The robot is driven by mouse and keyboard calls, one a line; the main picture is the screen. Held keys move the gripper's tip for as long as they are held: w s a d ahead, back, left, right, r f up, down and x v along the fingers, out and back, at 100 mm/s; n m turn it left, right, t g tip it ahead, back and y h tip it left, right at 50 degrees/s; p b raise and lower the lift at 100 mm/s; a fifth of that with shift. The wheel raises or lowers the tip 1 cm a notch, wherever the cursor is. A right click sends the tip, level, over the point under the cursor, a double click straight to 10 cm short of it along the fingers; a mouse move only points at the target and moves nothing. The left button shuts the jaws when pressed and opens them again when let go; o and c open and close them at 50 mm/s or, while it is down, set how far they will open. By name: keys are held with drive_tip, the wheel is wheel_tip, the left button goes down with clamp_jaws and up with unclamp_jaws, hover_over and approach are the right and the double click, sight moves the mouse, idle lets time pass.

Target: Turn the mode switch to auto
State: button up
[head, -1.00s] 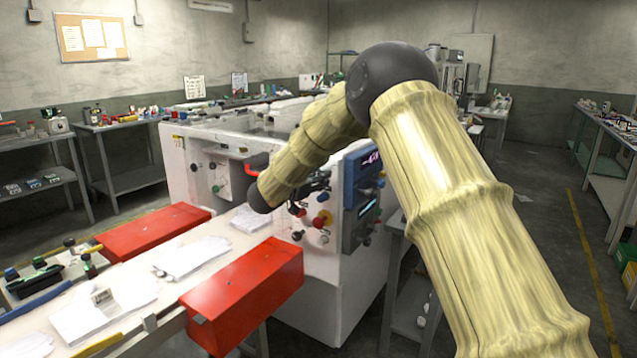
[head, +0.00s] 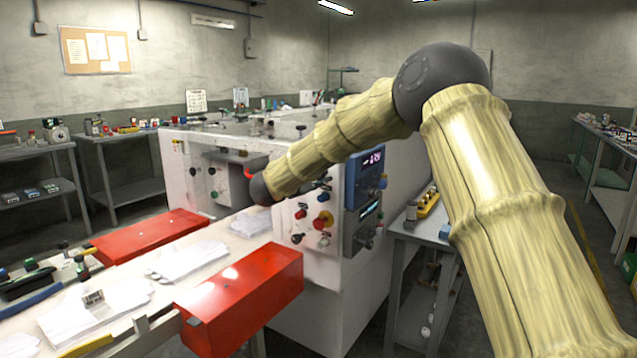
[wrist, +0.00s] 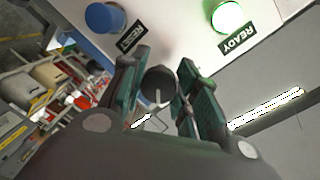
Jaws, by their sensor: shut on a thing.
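In the wrist view the mode switch (wrist: 158,86) is a round black knob with a pale pointer line. It sits between the two green-and-dark fingers of my gripper (wrist: 163,70), which is shut on it. I cannot read any mode labels around the knob, so its setting is unclear. In the head view my forearm reaches toward the control face of the white machine (head: 330,285); the switch and the fingers cannot be made out there.
In the wrist view a blue button (wrist: 105,17) by a RESET label and a lit green lamp (wrist: 228,16) by a READY label lie close by. In the head view a red knob (head: 322,220), blue display units (head: 365,180) and a red box (head: 245,300) are near the arm.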

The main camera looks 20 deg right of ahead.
drive_tip(key=shift+f+m+b, duration=0.1)
drive_tip(key=shift+m+b, duration=0.2)
drive_tip(key=shift+m, duration=0.2)
drive_tip(key=o, duration=1)
drive_tip(key=shift+s+a, duration=0.1)
drive_tip(key=v, duration=1.1)
drive_tip(key=shift+s+a, duration=0.25)
